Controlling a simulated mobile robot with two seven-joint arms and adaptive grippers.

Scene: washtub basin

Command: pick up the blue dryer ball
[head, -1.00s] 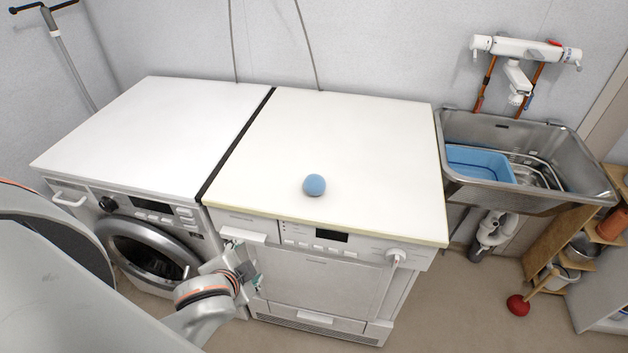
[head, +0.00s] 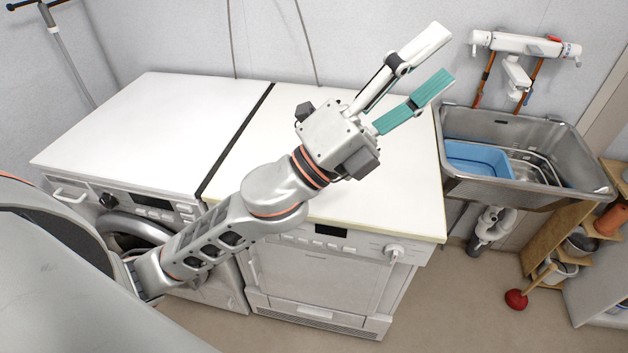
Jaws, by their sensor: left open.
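The blue dryer ball is hidden in the head view now, behind my left arm or gripper. Earlier it sat near the front edge of the right white machine top (head: 400,210). My left gripper (head: 444,58) is open, its two fingers spread and nothing between them. It is raised above that machine top and points up and to the right, toward the wall. My right gripper does not show.
A second white machine top (head: 150,120) adjoins on the left, and its surface is clear. A steel sink (head: 575,150) with a blue basin (head: 480,160) inside stands to the right, under a white tap (head: 525,48). A wooden shelf (head: 550,240) stands below right.

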